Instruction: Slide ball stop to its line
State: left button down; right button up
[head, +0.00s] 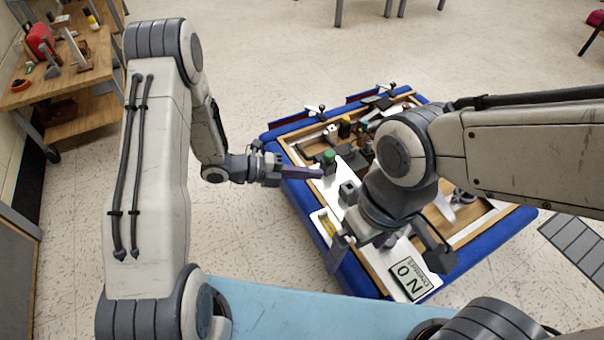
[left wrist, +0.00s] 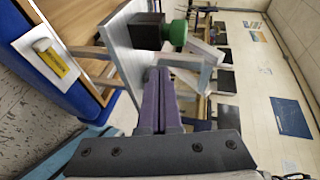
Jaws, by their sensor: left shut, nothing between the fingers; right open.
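A dark block with a green knob (head: 329,157), which looks like the ball stop, sits on a pale strip along the left side of the blue-edged table. In the left wrist view the green knob (left wrist: 178,33) and its black block (left wrist: 146,31) stand just past my fingertips. My left gripper (head: 320,173) is shut and empty, its purple fingers pointing right, close beside the block; I cannot tell whether they touch. The fingers also show in the left wrist view (left wrist: 160,72). My right gripper (head: 390,246) is open above the table's near part. I cannot make out the line.
A second dark block (head: 348,191) sits nearer on the pale strip. My right arm hides the table's middle. A wooden bench (head: 85,75) stands far left.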

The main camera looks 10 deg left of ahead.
aim_at(343, 190)
pick_arm(q)
jog(key=x, duration=0.3)
jog(key=b+x, duration=0.1)
jog(key=x, duration=0.1)
jog(key=shift+s+d, duration=0.25)
jog(key=shift+s, duration=0.1)
jog(key=shift+s+d, duration=0.3)
jog(key=shift+s, duration=0.1)
jog(key=shift+s+d+b, duration=0.2)
jog(key=shift+s+d, duration=0.4)
jog(key=shift+s, duration=0.2)
jog(key=shift+s+d+b, duration=0.15)
jog(key=shift+s+d, duration=0.4)
jog(key=shift+s, duration=0.25)
jog(key=shift+s+d, duration=0.25)
jog(key=shift+s, duration=0.05)
jog(key=shift+w+a, duration=0.5)
jog(key=shift+w, duration=0.15)
